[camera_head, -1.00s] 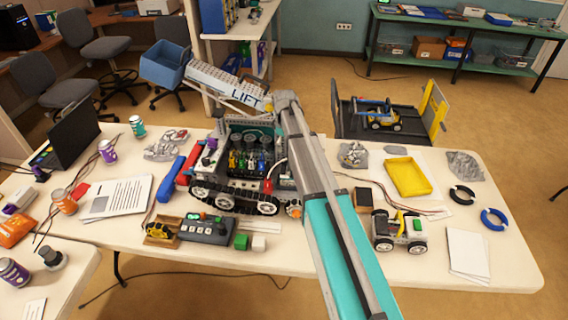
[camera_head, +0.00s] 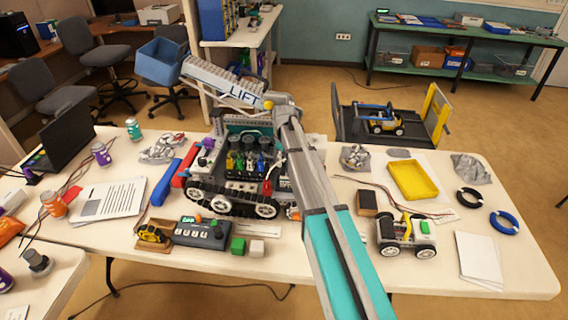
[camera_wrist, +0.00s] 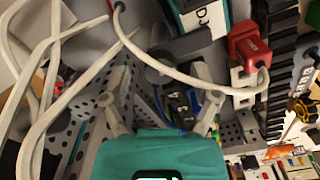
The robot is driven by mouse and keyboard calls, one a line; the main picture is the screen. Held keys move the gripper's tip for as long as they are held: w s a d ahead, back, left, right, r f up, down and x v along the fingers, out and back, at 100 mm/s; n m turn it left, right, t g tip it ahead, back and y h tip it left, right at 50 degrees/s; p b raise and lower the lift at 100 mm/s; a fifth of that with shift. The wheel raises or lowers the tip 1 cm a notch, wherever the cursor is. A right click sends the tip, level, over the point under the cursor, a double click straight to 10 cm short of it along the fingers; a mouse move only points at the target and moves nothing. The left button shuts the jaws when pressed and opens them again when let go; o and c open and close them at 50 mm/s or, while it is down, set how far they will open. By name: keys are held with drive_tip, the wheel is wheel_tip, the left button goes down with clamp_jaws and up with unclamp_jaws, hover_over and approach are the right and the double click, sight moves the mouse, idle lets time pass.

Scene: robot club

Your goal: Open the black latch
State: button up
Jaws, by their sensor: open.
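My gripper (camera_wrist: 160,100) is open in the wrist view, its two grey fingers spread beyond its teal body. Between and beyond the fingertips is a small dark part (camera_wrist: 181,106) with pale round pieces, beside perforated metal plates. I cannot tell whether it is the black latch. In the head view, a tracked model robot (camera_head: 205,195) stands on the table, with a row of coloured levers (camera_head: 248,163) on its deck. My arm reaches to its right side, and my fingers are hidden there. No black latch can be picked out in that view.
In the wrist view, white cables (camera_wrist: 52,75) cross at left, and a red connector (camera_wrist: 248,48) with a looped cable sits at right. In the head view, the raised LIFT boom (camera_head: 225,83) stands above the model; a small wheeled robot (camera_head: 405,235) stands right of my arm.

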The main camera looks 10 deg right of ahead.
drive_tip(key=shift+f, duration=0.25)
drive_tip(key=shift+c, duration=0.3)
clamp_jaws()
